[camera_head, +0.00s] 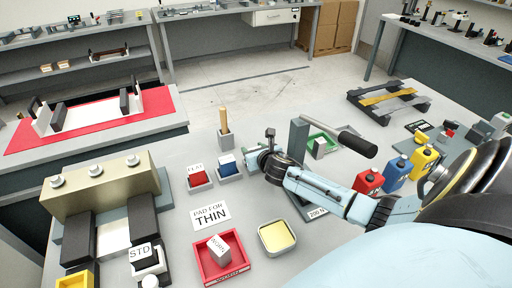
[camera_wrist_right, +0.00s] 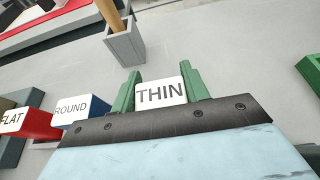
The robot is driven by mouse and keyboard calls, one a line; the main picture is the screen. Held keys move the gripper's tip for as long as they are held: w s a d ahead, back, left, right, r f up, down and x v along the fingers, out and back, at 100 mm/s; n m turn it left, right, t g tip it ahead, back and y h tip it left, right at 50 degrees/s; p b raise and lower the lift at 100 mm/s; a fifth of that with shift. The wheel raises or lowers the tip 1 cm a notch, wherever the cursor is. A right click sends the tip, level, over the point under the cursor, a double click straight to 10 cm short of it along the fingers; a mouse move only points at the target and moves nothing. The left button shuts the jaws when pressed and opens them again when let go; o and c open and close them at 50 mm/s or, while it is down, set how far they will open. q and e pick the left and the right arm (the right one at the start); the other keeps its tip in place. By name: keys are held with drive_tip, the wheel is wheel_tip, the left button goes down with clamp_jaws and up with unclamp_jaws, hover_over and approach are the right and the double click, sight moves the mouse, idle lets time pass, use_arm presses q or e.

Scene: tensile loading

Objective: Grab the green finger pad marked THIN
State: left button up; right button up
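The pad marked THIN (camera_wrist_right: 161,93) shows its white label in the right wrist view, and its body below the label is hidden. My right gripper (camera_wrist_right: 160,82) has two green upright parts, seemingly its fingers, one close on each side of the label. Whether they press on the pad cannot be told. In the head view, my right gripper (camera_head: 268,158) is low over the table and hides the pad. The red FLAT pad (camera_head: 199,179) and blue ROUND pad (camera_head: 228,167) stand to its left in grey holders. My left gripper is not in view.
A grey holder with a brown handle (camera_head: 224,125) stands just behind. A card reading PAD FOR THIN (camera_head: 210,214), a red tray (camera_head: 211,270) with a labelled block and a yellow dish (camera_head: 277,238) lie in front. Coloured bottles (camera_head: 395,172) stand at right, a clamp fixture (camera_head: 105,190) at left.

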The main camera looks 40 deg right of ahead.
drive_tip(key=c, duration=0.5)
